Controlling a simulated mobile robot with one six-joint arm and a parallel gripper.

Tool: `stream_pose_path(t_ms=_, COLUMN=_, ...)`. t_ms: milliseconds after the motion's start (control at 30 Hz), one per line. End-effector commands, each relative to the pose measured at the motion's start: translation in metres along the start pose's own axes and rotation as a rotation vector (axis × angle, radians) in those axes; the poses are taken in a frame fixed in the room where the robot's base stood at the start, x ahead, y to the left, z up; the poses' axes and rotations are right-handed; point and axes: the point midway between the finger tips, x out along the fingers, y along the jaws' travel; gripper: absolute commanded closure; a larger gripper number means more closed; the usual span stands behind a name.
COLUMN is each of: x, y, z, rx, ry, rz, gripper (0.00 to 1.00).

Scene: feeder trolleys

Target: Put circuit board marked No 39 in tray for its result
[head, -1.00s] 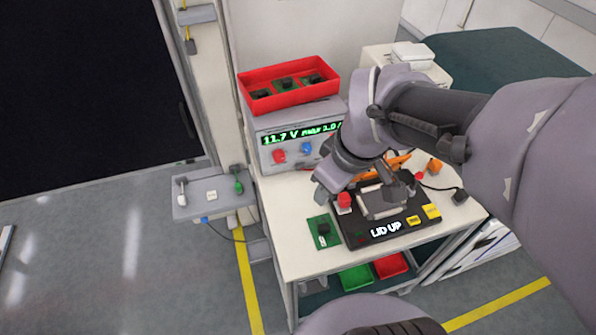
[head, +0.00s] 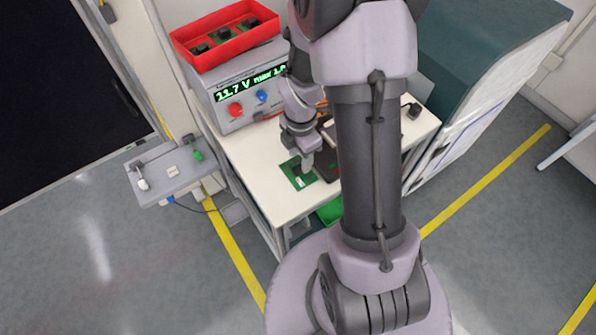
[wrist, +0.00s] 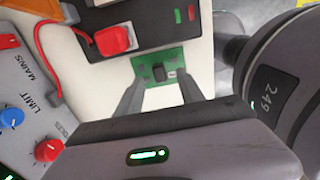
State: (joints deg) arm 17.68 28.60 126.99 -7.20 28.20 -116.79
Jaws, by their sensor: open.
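A green circuit board (head: 296,178) with a dark block lies on the white bench top, left of the dark test fixture (head: 326,165). No number on it can be read. My gripper (head: 304,163) is over the board. In the wrist view my gripper (wrist: 160,84) is open and empty, its fingertips toward the near corners of the board (wrist: 159,69); contact cannot be told. A green tray (head: 331,211) shows on the shelf below. The lower red tray is hidden now behind my arm.
A red tray (head: 205,61) with several boards stands on the power supply (head: 228,98), which reads 11.7 V. The fixture's red button (wrist: 113,40) is close to my gripper. A grey side shelf (head: 160,182) stands left of the bench.

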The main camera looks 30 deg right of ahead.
Motion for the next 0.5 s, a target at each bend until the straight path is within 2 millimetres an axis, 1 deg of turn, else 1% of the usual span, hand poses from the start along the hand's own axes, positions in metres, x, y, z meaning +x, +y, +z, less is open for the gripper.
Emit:
stream_pose_path(t_ms=33, x=0.012, y=0.0, z=-0.002, rx=-0.001, ry=0.001, rz=-0.003, gripper=0.55)
stream_pose_path(t_ms=100, x=0.028, y=0.0, z=-0.004, rx=-0.001, ry=0.001, rz=-0.003, gripper=0.55)
stream_pose_path(t_ms=200, x=0.044, y=0.0, z=-0.004, rx=0.001, ry=0.001, rz=-0.003, gripper=0.55)
stream_pose_path(t_ms=400, x=0.043, y=0.001, z=-0.004, rx=0.002, ry=0.0, rz=-0.001, gripper=0.55)
stream_pose_path(t_ms=467, x=0.043, y=0.001, z=-0.004, rx=0.002, ry=0.0, rz=-0.001, gripper=0.66)
stream_pose_path(t_ms=500, x=0.043, y=0.001, z=-0.004, rx=0.001, ry=0.0, rz=-0.001, gripper=0.74)
